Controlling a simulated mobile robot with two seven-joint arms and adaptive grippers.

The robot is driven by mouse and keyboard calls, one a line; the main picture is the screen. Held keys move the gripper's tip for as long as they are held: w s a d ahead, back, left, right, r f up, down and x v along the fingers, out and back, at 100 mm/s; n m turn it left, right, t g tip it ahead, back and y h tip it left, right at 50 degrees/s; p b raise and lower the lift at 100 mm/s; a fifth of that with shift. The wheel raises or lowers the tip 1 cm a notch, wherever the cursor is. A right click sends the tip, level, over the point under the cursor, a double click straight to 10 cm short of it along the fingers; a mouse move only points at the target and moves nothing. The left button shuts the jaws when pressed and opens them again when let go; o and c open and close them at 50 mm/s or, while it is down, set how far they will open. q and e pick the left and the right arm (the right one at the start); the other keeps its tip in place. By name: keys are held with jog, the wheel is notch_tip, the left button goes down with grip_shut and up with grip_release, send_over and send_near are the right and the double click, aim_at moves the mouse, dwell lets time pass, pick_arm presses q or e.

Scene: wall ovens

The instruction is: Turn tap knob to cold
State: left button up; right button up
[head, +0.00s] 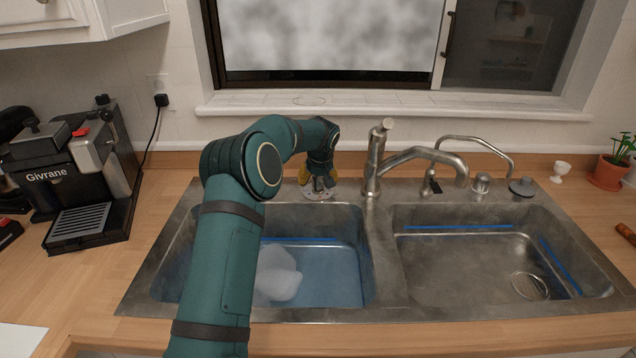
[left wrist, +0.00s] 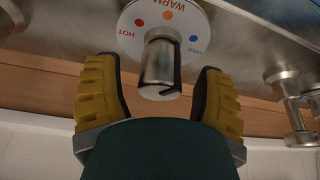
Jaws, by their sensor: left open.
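The tap knob (left wrist: 162,65) is a short metal cylinder on a round white dial (left wrist: 150,18) marked HOT, WARM and COLD with coloured dots. In the left wrist view, my left gripper (left wrist: 160,90) is open, with one yellow-padded finger on each side of the knob. The fingers look apart from the knob, with a gap on both sides. In the head view, my left gripper (head: 318,184) is over the dial (head: 318,195) at the back edge of the sink, and it hides the knob. My right gripper is out of view.
The main faucet (head: 375,160) stands just right of my gripper. The double sink (head: 380,300) holds water and a white lump (head: 277,275) in its left basin. A coffee machine (head: 75,175) stands at left. A window sill (head: 390,105) runs behind.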

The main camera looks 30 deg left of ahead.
pick_arm(q)
jog(key=shift+w+a+f, duration=0.15)
jog(key=shift+w+f, duration=0.05)
jog(key=shift+f, duration=0.4)
grip_shut()
jog(key=shift+m, duration=0.3)
jog(key=m+h+p, duration=0.1)
jog(key=m+p, duration=0.1)
jog(key=m, duration=0.1)
jog(key=shift+r+t, duration=0.1)
jog(key=shift+t, duration=0.3)
jog(key=shift+m+h+p, duration=0.6)
jog(key=shift+m+p, duration=0.25)
jog(key=shift+m, duration=0.45)
